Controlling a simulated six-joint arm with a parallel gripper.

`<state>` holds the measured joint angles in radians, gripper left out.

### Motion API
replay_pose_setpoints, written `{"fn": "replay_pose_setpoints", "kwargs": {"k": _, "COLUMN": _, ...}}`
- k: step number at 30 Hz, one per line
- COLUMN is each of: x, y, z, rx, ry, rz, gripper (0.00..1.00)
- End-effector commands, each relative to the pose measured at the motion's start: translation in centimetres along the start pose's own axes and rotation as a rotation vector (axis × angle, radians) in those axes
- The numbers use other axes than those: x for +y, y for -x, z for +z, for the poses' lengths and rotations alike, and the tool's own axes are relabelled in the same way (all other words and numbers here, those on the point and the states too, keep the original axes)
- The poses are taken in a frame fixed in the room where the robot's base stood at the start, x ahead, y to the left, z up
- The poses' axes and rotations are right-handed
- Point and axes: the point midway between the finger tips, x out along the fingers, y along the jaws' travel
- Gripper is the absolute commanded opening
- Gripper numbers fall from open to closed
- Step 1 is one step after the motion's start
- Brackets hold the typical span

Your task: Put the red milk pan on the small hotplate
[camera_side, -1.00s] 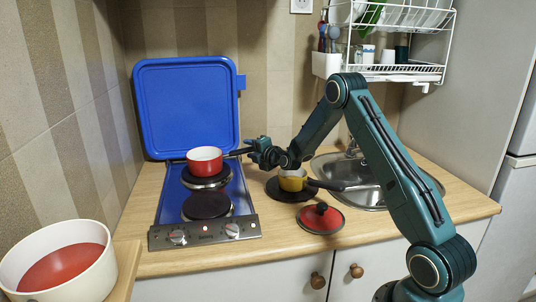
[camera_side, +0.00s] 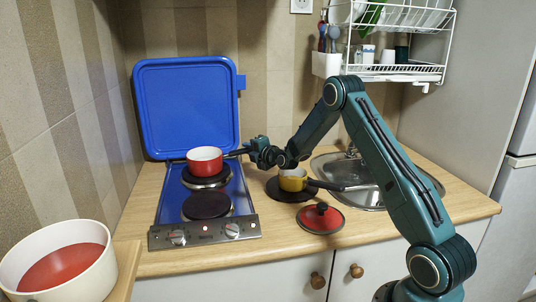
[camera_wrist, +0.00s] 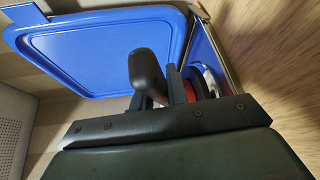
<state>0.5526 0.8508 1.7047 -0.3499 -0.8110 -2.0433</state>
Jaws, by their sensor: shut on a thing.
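The red milk pan (camera_side: 205,159) sits upright at the rear hotplate (camera_side: 206,181) of the hob. I see no clear gap beneath it, but cannot tell if its full weight rests there. Its dark handle points right towards my gripper (camera_side: 251,149), which is shut on it. In the wrist view, the dark handle (camera_wrist: 147,76) stands by the fingers (camera_wrist: 174,88), and a sliver of red pan (camera_wrist: 213,80) shows behind them. The front hotplate (camera_side: 207,205) is bare.
The raised blue lid (camera_side: 187,105) stands behind the hob. A yellow pan (camera_side: 292,180) on a dark round mat and a red lid (camera_side: 320,218) are on the counter to the right, near the sink. A large white pot (camera_side: 60,260) stands front left.

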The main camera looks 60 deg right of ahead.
Motion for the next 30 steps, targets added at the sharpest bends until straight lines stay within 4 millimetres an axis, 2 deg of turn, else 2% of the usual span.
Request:
{"fn": "replay_pose_setpoints", "kwargs": {"k": 14, "x": 0.6, "y": 0.0, "z": 0.1, "rx": -0.001, "ry": -0.002, "rz": 0.007, "gripper": 0.0}}
{"fn": "replay_pose_setpoints", "kwargs": {"k": 30, "x": 2.7, "y": 0.3, "z": 0.5, "rx": -0.001, "ry": -0.001, "rz": 0.008, "gripper": 0.0}}
